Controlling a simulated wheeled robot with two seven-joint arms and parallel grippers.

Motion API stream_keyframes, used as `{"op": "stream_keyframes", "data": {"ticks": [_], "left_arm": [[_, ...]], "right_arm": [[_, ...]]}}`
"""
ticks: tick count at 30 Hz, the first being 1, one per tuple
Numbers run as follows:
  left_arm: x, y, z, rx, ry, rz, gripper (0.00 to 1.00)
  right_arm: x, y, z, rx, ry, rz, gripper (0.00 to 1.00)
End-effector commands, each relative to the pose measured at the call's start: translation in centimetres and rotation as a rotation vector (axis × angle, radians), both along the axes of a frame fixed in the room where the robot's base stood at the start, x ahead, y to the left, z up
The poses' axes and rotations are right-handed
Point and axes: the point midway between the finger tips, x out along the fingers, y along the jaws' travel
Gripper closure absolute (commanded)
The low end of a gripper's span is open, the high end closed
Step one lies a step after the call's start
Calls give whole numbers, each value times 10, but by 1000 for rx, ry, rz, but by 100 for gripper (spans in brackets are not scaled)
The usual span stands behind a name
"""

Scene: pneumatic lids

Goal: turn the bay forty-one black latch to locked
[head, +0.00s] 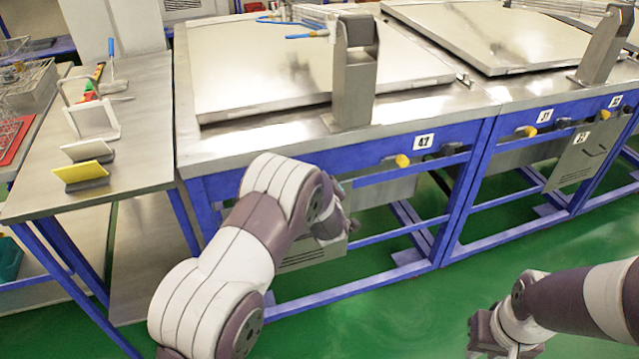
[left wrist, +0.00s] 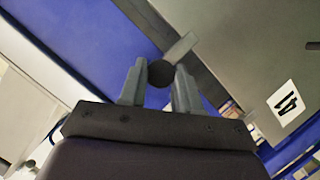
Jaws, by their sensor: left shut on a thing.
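The bay forty-one black latch (left wrist: 161,74) shows in the left wrist view as a dark round end between my left fingertips. My left gripper (left wrist: 160,88) is shut on it, one finger on each side. A grey bar (left wrist: 182,46) runs up and right just behind the latch. A white label reading 41 (left wrist: 286,102) is on the grey panel to the right. In the head view my left arm reaches to the blue front of the near table and mostly hides the latch there. My right gripper (head: 486,334) hangs low over the green floor, far from the table; its jaw opening is unclear.
The steel table (head: 300,142) has a lid and a grey upright bracket (head: 352,85). A label 42 (head: 423,141), a yellow knob (head: 402,161) and a black latch (head: 452,148) sit further right. A side bench (head: 140,135) stands left. Green floor lies open in front.

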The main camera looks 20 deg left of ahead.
Motion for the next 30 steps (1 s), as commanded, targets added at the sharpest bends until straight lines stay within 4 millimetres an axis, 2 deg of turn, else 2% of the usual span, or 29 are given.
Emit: {"op": "stream_keyframes", "data": {"ticks": [1,3,14,17,27,30], "left_arm": [[-1,0,-1,1,3,0,61],[-1,0,-1,1,3,-1,42],[-5,-2,2,0,1,-1,42],[-20,-8,8,0,1,-2,42],[-95,-37,34,0,1,-4,42],[-107,-41,37,0,1,-2,42]], "right_arm": [[0,0,0,0,0,0,73],[0,0,0,0,0,0,73],[0,0,0,0,0,0,73],[0,0,1,0,0,0,73],[0,0,5,0,0,0,73],[0,0,5,0,0,0,73]]}}
